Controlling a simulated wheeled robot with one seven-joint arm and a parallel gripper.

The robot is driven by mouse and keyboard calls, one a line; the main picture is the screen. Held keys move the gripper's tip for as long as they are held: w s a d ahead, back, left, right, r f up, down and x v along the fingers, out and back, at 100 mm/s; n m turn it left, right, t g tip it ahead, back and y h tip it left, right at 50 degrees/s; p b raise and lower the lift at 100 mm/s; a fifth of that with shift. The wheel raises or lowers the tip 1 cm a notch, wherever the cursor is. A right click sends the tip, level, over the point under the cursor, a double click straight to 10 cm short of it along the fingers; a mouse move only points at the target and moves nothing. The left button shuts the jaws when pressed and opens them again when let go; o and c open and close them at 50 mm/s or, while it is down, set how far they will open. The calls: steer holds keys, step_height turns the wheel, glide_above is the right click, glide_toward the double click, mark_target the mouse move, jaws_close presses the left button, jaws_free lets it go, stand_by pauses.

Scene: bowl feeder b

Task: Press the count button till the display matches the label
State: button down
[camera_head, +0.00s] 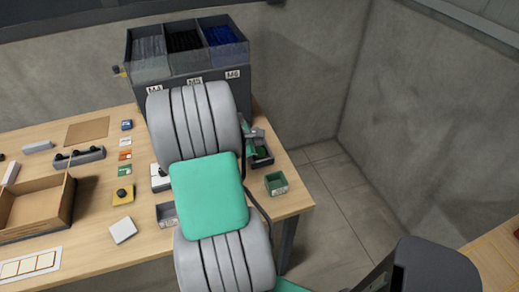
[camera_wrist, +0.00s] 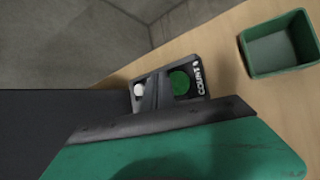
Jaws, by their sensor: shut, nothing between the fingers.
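The count panel (camera_wrist: 201,78) is a small dark box marked COUNT in the wrist view. It carries a large round green button (camera_wrist: 180,83) and a smaller white button (camera_wrist: 138,90). My gripper (camera_wrist: 157,78) is shut and empty, its tips seen over the panel between the two buttons. I cannot tell whether the tips touch it. In the head view the panel (camera_head: 263,155) sits near the table's right end, partly behind my gripper (camera_head: 252,136). I can make out no display reading and no label with a target number.
A dark feeder with three bins (camera_head: 194,82), labelled M4, M5 and M6, stands at the back. A small green open box (camera_head: 276,183) is near the table's right edge; it also shows in the wrist view (camera_wrist: 280,46). A wooden tray (camera_head: 62,203) lies at left. My arm hides the table's middle.

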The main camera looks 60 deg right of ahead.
step_height(320, 180, up, 4)
steer(key=p, duration=0.2)
steer(key=shift+p, duration=0.3)
steer(key=shift+f, duration=0.15)
stand_by(2.0)
